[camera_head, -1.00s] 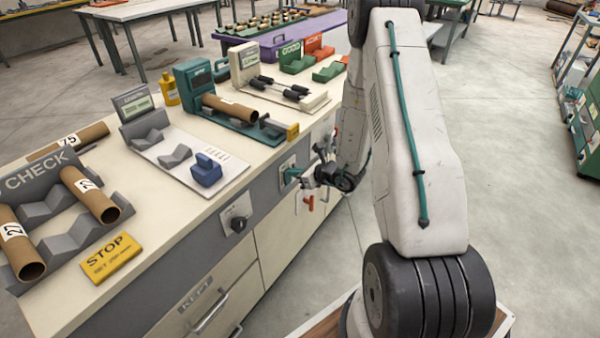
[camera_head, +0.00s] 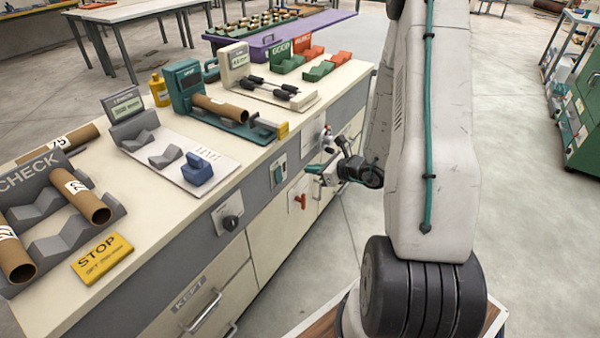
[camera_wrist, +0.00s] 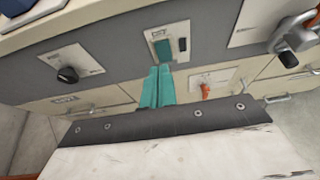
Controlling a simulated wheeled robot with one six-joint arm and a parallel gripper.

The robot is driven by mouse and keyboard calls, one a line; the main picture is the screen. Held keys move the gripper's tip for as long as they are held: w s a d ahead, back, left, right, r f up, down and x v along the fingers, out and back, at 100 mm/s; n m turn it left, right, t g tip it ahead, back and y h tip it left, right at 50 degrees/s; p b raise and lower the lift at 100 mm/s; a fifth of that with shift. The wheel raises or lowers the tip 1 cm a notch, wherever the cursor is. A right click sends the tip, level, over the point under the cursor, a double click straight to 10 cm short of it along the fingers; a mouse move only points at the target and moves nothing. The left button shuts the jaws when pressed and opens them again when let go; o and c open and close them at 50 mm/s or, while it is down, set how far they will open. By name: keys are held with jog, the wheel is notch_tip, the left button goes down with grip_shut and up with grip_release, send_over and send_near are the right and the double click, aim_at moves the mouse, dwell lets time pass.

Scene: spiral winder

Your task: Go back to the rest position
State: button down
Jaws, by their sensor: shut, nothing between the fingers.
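My gripper (camera_head: 312,170) is in front of the cabinet's grey front panel, apart from it, in the head view. In the wrist view its teal fingers (camera_wrist: 157,88) are together, with nothing between them. They point toward a switch plate with a green button (camera_wrist: 163,48). That plate also shows in the head view (camera_head: 278,171), just left of my gripper. My white arm reaches down from the upper right of the head view.
The bench (camera_head: 225,195) carries a teal gauge (camera_head: 187,88) with a cardboard tube (camera_head: 225,109), a CHECK rack (camera_head: 40,190) and a yellow STOP sign (camera_head: 101,258). A black knob (camera_head: 230,222) and a red handle (camera_head: 301,200) stick out of its front. Open floor lies to the right.

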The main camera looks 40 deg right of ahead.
jog(key=shift+v, duration=0.95)
jog(key=shift+w+a+r, duration=0.1)
jog(key=shift+r, duration=0.1)
jog(key=s+a+r+n+g+y, duration=0.3)
jog(key=s+a+r+n+g, duration=0.25)
jog(key=a+n, duration=0.25)
jog(key=s+a+r+n+g+y, duration=0.3)
jog(key=s+a+r+n+g, duration=0.2)
jog(key=a+r+n, duration=0.3)
jog(key=s+a+r+n+h, duration=0.4)
jog(key=s+r+n+h, duration=0.6)
jog(key=s+r+n, duration=0.4)
jog(key=shift+s+a+n, duration=0.2)
jog(key=shift+n, duration=0.8)
